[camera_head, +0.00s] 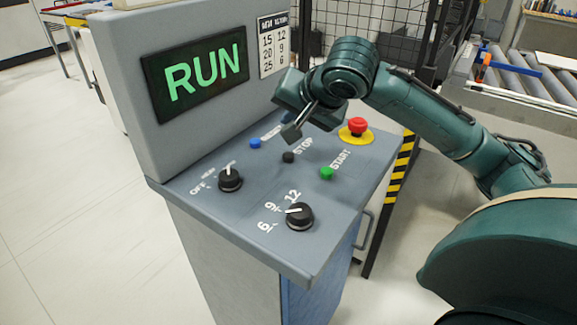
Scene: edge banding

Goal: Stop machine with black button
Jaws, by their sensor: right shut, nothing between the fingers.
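The black stop button (288,157) sits on the grey control panel (250,270), beside the label STOP. The green start button (326,173) is to its right and nearer, and the blue button (255,143) is to its left. The display (195,74) reads RUN in green. My right gripper (291,134) is shut and empty, pointing down just above and behind the black button in the picture. A small gap shows between them; I cannot tell the exact height. My left gripper is not in view.
A red emergency knob (358,126) on a yellow base stands right of my right gripper. Two black dials (230,179) (299,216) are on the front of the panel. A roller conveyor (525,75) is at the back right. The floor at left is clear.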

